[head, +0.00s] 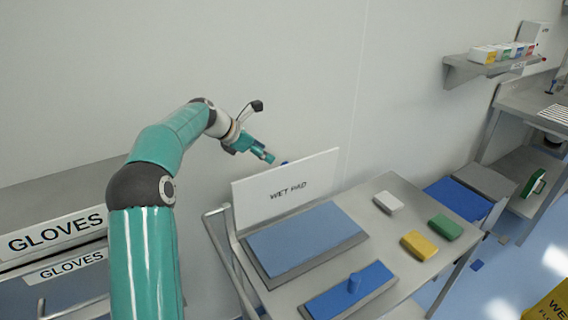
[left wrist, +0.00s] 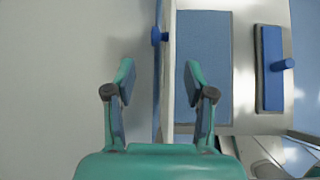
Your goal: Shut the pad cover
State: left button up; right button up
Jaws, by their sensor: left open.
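The pad cover (head: 288,188), a white panel lettered WET PAD, stands upright at the back of the blue wet pad (head: 305,242). A small blue knob (head: 285,163) shows at its top edge. My left gripper (head: 267,156) is open and empty, above and behind the cover near that knob. In the left wrist view the cover (left wrist: 168,70) is seen edge-on, lined up between the open fingers of my left gripper (left wrist: 160,80). The knob (left wrist: 157,36) sticks out on the wall side, and the pad (left wrist: 202,70) lies to the right. I cannot tell whether the fingers touch the cover.
The steel cart (head: 405,262) also carries a blue block with a peg (head: 350,288), and white (head: 388,202), yellow (head: 417,245) and green (head: 445,227) blocks. The wall is close behind the cover. Glove boxes (head: 55,235) stand at the left.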

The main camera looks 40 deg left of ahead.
pick_arm(q)
jog(key=p, duration=0.2)
send_over(286, 186)
jog(key=a, duration=0.1)
jog(key=f, duration=0.7)
jog(key=shift+w+a+f, duration=0.2)
jog(key=shift+w, duration=0.1)
grip_shut()
